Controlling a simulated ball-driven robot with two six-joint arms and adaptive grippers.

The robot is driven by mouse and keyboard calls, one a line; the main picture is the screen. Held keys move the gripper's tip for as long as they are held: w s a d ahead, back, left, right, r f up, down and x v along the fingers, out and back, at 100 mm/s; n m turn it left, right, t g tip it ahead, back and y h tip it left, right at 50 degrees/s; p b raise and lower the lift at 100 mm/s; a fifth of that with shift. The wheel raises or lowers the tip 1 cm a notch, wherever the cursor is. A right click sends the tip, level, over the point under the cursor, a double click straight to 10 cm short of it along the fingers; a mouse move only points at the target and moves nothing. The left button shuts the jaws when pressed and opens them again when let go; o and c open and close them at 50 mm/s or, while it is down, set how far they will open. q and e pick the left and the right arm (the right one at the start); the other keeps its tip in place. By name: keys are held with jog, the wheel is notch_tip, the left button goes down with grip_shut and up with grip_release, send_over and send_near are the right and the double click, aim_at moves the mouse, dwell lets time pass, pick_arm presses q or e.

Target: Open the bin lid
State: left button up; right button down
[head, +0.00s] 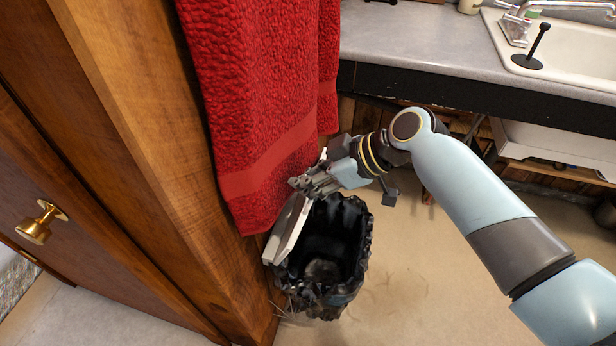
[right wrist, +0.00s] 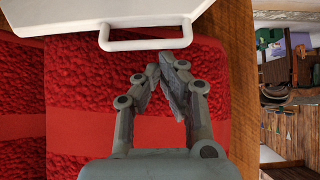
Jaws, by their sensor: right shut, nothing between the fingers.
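The bin (head: 352,290) stands on the floor, lined with a crumpled black bag, and I see down into its dark inside. Its white lid (head: 287,232) is raised at the bin's left side, steeply tilted, and the mouth is uncovered. In the right wrist view the lid (right wrist: 100,12) is at the top, with its white loop handle (right wrist: 150,44) below it. My right gripper (head: 303,184) is shut and empty by the upper end of the lid. Its fingertips (right wrist: 168,62) point towards the handle; I cannot tell if they touch the lid. My left gripper is not in view.
A red towel (head: 255,100) hangs just behind the gripper and lid. A wooden cabinet (head: 150,150) with a brass knob (head: 40,222) closes off the left. A grey counter (head: 430,50) with a sink (head: 570,60) lies behind. The floor right of the bin is clear.

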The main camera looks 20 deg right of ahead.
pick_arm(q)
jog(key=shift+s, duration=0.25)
pick_arm(e)
jog(key=shift+f, duration=0.1)
pick_arm(q)
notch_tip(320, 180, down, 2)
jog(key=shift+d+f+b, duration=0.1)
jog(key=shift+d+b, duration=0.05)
jog(key=shift+b, duration=0.85)
pick_arm(e)
jog(key=s+d+f, duration=0.2)
jog(key=s+d, duration=0.1)
jog(key=d, duration=0.2)
jog(key=shift+s+d+f, duration=0.15)
jog(key=shift+s+f, duration=0.1)
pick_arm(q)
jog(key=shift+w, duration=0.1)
